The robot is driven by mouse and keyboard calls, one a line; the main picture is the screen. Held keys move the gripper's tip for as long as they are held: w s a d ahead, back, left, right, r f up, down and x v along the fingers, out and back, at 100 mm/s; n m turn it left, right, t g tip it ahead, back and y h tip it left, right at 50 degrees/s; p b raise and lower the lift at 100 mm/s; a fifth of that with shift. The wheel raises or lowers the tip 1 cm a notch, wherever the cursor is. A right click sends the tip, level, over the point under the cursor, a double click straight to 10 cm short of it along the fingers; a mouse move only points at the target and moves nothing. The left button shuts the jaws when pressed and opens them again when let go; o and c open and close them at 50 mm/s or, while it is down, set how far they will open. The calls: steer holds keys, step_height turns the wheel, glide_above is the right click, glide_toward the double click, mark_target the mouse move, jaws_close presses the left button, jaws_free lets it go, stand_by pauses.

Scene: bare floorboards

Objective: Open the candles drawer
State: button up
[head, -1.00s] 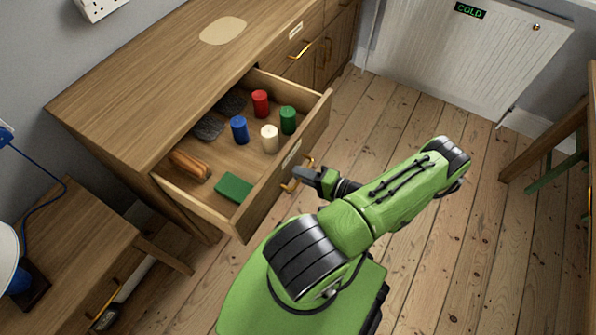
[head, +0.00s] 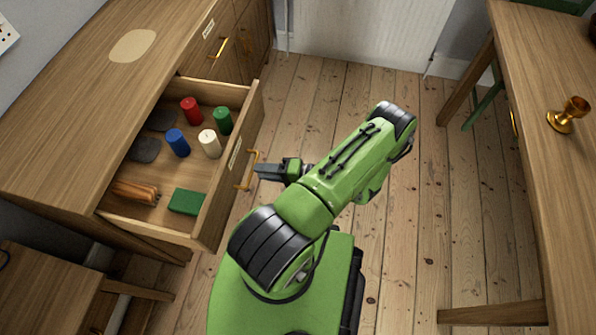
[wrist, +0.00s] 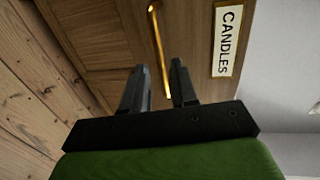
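The candles drawer (head: 214,213) stands pulled out of the wooden cabinet in the head view. In it are red (head: 191,110), blue (head: 178,143), cream (head: 209,144) and green (head: 223,121) candles. Its front carries a brass handle (head: 241,186) and a label, which reads CANDLES (wrist: 227,40) in the wrist view. My gripper (head: 259,170) is just outside the drawer front, at the handle. In the wrist view my gripper (wrist: 160,80) has its fingers apart, with the lower end of the brass handle (wrist: 158,45) between or just beyond them. I cannot tell whether they touch it.
A table (head: 550,190) with a brass goblet (head: 568,115) stands at right. Bare floorboards (head: 410,230) lie between. A low wooden piece (head: 50,290) is at lower left.

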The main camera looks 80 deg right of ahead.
steer(key=s+r, duration=0.2)
steer(key=s, duration=0.9)
steer(key=shift+s+d+r+p, duration=0.15)
steer(key=shift+s+r+p, duration=0.05)
steer(key=shift+p, duration=0.2)
steer(key=w+a+r+n+g+y+p, duration=0.25)
steer(key=w+r+n+g, duration=0.3)
steer(key=w+r, duration=0.5)
steer(key=w+a+r+n+g+y+p, duration=0.1)
steer(key=w+r+n+g+y+p, duration=0.15)
steer(key=w+r+n+g, duration=0.55)
steer(key=w+a+r+h+p, duration=0.35)
steer(key=a+r, duration=0.45)
steer(key=r, duration=0.4)
steer(key=s+a+r+n+t+h+p, duration=0.2)
steer(key=s+a+r, duration=0.4)
steer(key=a+r, duration=0.6)
steer(key=shift+a+r+n+t+p, duration=0.45)
steer(key=shift+a+n+t, duration=0.2)
steer(key=shift+a+n, duration=0.4)
